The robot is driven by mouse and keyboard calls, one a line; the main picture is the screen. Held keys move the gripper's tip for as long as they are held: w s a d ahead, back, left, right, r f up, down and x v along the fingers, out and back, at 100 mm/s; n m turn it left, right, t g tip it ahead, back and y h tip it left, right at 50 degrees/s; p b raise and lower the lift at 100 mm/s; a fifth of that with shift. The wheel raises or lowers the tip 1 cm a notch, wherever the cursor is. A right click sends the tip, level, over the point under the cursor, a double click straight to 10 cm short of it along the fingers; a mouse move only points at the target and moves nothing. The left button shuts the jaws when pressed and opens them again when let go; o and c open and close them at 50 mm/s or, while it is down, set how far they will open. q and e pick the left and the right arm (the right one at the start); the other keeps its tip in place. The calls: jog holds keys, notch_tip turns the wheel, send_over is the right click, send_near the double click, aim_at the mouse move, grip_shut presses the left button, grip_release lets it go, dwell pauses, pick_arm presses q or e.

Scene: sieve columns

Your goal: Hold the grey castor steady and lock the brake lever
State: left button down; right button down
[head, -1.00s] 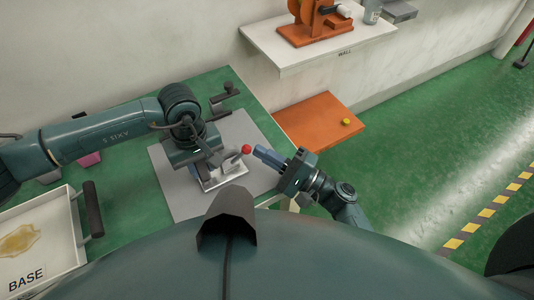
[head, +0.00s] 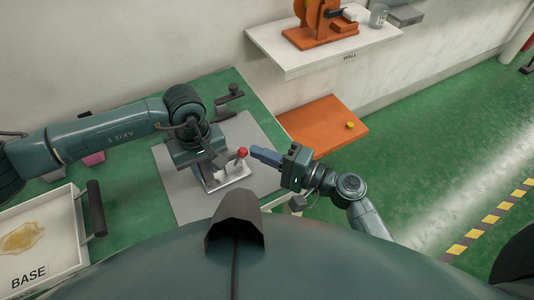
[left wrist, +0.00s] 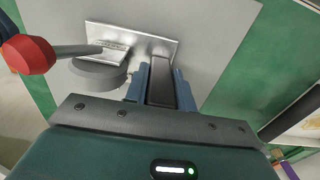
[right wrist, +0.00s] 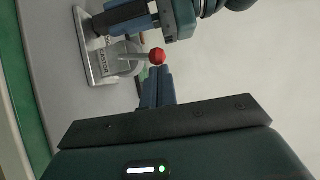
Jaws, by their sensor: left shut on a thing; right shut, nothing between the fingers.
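The grey castor (head: 233,175) lies on a grey mat, with a metal plate (left wrist: 150,42) and a round grey wheel (left wrist: 98,76). Its lever ends in a red knob (head: 242,152) and stands up at a slant. My left gripper (head: 208,163) is shut on part of the castor; its fingers hide the held part, and a dark piece shows between them in the left wrist view (left wrist: 161,82). My right gripper (head: 254,153) is shut and empty, its tips at the right side of the knob. In the right wrist view the tips (right wrist: 156,76) meet or nearly meet the knob (right wrist: 157,56).
A white tray (head: 75,262) marked BASE stands at the lower left. A dark clamp-like part (head: 228,92) sits at the table's back corner. A white wall shelf (head: 290,62) carries an orange device (head: 320,32). An orange board (head: 325,125) lies right of the table.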

pick_arm(q)
jog(key=shift+d, duration=0.1)
pick_arm(e)
jog(key=a+n+h, duration=0.1)
jog(key=s+a+r+n+h, duration=0.1)
jog(key=n, duration=0.1)
jog(key=shift+r+g, duration=0.25)
jog(key=shift+g, duration=0.15)
jog(key=shift+a, duration=0.25)
jog(key=shift+s, duration=0.1)
send_near(241, 152)
jog(key=s+r, duration=0.2)
jog(key=shift+s+d+r, duration=0.1)
jog(key=shift+d+r, duration=0.3)
pick_arm(q)
jog(key=c, duration=1.1)
grip_release()
